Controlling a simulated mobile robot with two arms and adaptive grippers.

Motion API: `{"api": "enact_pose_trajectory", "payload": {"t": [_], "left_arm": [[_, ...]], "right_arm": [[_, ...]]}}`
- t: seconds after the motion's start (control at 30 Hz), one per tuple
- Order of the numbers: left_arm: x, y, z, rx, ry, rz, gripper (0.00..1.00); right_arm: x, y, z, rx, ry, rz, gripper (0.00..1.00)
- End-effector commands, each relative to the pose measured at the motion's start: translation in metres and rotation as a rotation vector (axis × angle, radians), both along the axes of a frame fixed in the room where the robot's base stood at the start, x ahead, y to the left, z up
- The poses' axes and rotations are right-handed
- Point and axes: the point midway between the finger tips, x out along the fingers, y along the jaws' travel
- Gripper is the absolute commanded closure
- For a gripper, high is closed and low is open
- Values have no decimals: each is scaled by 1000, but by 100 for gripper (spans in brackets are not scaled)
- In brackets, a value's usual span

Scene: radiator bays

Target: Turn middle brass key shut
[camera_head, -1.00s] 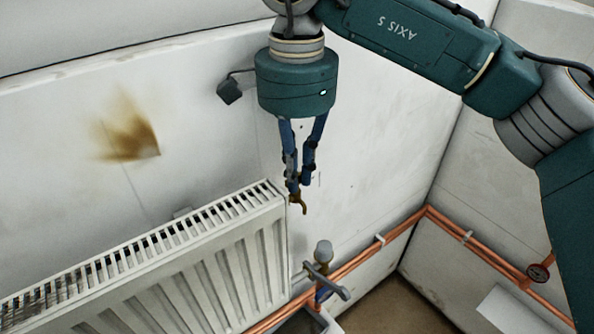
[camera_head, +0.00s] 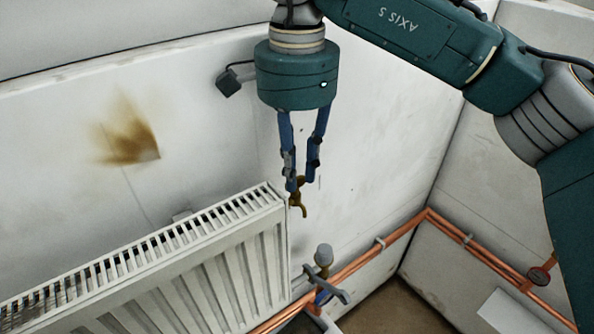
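One brass key (camera_head: 299,204) shows at the right end of the radiator's top edge, with its lower part hanging below the fingertips. My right gripper (camera_head: 300,184) points down from above, with its blue fingers spread on either side of the key's upper part. A gap shows between the fingers, so it looks open. The fingers hide part of the key, and I cannot tell whether a fingertip touches it. No other brass key can be made out. My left gripper is not in view.
A white radiator (camera_head: 190,266) fills the lower left. A valve with a grey head (camera_head: 323,254) and a grey lever (camera_head: 330,290) stands below the key.

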Motion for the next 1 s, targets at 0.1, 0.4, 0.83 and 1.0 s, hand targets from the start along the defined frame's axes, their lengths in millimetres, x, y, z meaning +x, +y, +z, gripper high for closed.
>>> {"api": "enact_pose_trajectory", "payload": {"t": [0.1,0.4,0.83,1.0], "left_arm": [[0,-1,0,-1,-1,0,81],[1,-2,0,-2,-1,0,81],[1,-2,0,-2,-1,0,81],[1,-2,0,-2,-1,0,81]], "right_arm": [[1,1,25,3,-5,-1,81],[0,0,86,2,-7,-3,81],[0,0,107,3,-2,0,81],[0,0,107,2,-2,0,81]]}}
